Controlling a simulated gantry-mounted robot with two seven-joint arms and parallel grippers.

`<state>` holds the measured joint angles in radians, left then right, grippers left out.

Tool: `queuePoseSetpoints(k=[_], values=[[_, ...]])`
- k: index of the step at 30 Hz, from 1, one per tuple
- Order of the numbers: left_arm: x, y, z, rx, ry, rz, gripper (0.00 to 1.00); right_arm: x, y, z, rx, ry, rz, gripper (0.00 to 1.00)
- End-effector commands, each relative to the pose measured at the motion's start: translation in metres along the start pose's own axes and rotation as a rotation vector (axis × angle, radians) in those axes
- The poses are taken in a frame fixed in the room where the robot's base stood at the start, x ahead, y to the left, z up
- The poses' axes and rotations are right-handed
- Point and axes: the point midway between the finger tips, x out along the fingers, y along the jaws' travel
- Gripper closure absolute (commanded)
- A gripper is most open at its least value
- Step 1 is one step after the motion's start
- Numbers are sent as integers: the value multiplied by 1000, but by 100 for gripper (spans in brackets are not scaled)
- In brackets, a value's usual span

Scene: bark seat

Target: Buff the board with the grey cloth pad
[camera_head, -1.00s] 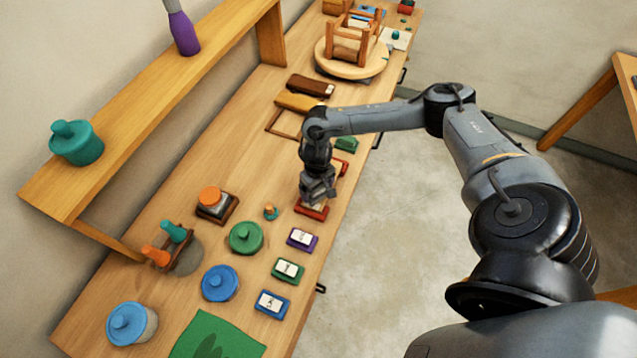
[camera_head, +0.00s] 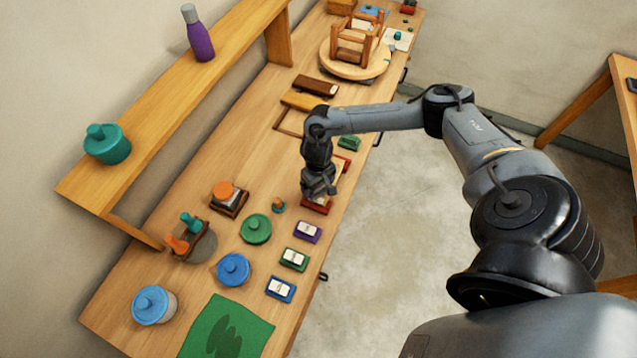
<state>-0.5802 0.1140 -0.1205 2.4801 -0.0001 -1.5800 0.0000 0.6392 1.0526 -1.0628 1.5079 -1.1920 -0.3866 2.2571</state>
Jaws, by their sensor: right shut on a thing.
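My right gripper (camera_head: 319,190) points down over the near end of a board on the bench. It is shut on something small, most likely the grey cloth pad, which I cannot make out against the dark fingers. The board (camera_head: 338,178) is pale and lies between a red end piece (camera_head: 316,207) on the near side and another red end piece at the far side. My wrist hides part of the board, and I cannot tell whether the pad touches it. My left gripper is out of view.
Purple (camera_head: 307,231), green (camera_head: 294,259) and blue (camera_head: 280,289) labelled blocks line the bench's front edge. A green block (camera_head: 349,143) and a stool (camera_head: 354,40) on a round board are farther back. A shelf (camera_head: 160,110) overhangs the left.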

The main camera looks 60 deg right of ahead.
Motion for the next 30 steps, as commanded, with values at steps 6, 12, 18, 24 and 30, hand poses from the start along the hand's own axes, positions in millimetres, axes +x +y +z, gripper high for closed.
queuePoseSetpoints(k=[6,12,18,24,30], values=[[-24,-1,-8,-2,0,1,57,-21,-1,0,-1,0,-1,39],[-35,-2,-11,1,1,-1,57,-29,-1,0,0,0,-1,39],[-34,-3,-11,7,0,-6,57,-28,-1,0,-1,0,0,39],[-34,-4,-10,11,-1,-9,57,-28,-1,-1,2,0,0,39],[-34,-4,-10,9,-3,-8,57,-29,-4,8,55,-1,1,39]])
